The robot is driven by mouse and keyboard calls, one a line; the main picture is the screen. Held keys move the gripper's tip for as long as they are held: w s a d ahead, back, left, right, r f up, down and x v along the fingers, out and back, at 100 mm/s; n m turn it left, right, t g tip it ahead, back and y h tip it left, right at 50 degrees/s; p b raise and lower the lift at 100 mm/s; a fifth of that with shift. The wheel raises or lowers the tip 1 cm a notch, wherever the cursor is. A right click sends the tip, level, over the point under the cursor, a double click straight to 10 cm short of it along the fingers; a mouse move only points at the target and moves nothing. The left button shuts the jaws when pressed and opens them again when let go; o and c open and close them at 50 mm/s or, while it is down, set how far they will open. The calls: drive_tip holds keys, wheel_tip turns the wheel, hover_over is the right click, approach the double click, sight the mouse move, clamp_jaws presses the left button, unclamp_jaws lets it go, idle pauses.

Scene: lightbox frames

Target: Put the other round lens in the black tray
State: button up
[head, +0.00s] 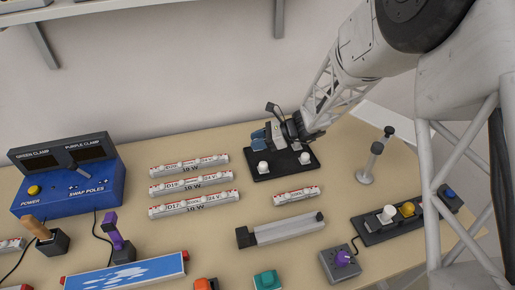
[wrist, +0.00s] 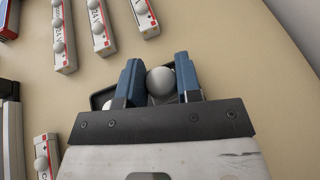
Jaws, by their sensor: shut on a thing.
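My gripper (wrist: 159,78) is shut on a round white lens (wrist: 160,81), which sits between its two blue fingers in the wrist view. In the head view my gripper (head: 268,142) is over the back of the black tray (head: 283,172), and the held lens cannot be made out there. Two white lenses stand on the tray, one at the left (head: 263,167) and one at the right (head: 304,158). In the wrist view the tray's dark edge (wrist: 101,98) shows behind the fingers, mostly hidden by my gripper. I cannot tell whether the held lens touches the tray.
Several white and red bars (head: 194,204) lie left of the tray, and a short one (head: 296,196) lies in front. A grey bar (head: 286,230), a purple-knob box (head: 342,262) and a black strip with coloured knobs (head: 372,238) are nearer. A grey stand (head: 366,178) is right.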

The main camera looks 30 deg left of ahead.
drive_tip(key=shift+f, duration=1.75)
drive_tip(key=shift+f, duration=0.1)
drive_tip(key=o, duration=0.6)
drive_tip(key=v, duration=1.2)
